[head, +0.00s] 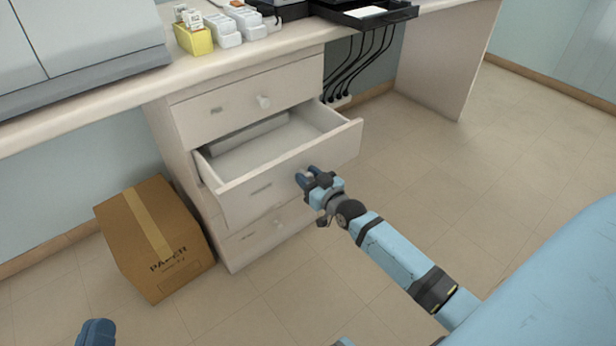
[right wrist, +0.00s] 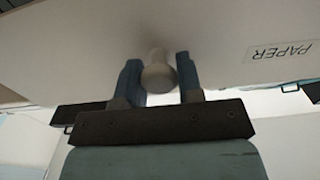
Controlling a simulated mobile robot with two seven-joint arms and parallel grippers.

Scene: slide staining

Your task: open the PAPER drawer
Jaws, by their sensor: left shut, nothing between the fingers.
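The PAPER drawer (head: 290,171) is the middle drawer of the pale cabinet and stands pulled well out. A long pale item (head: 250,134) lies inside at its back. The drawer's PAPER label (right wrist: 281,52) reads upside down in the right wrist view. My right gripper (head: 307,176) is at the drawer's front, its fingers closed around the round knob (right wrist: 158,76). In the head view the gripper hides most of that knob. My left gripper (head: 97,331) shows only its tip at the bottom left, shut and away from the cabinet.
The top drawer (head: 240,100) and the bottom drawer (head: 262,236) are shut. A cardboard box (head: 150,235) marked PAPER stands on the floor left of the cabinet. Cables (head: 355,70) hang right of the cabinet. The floor to the right is clear.

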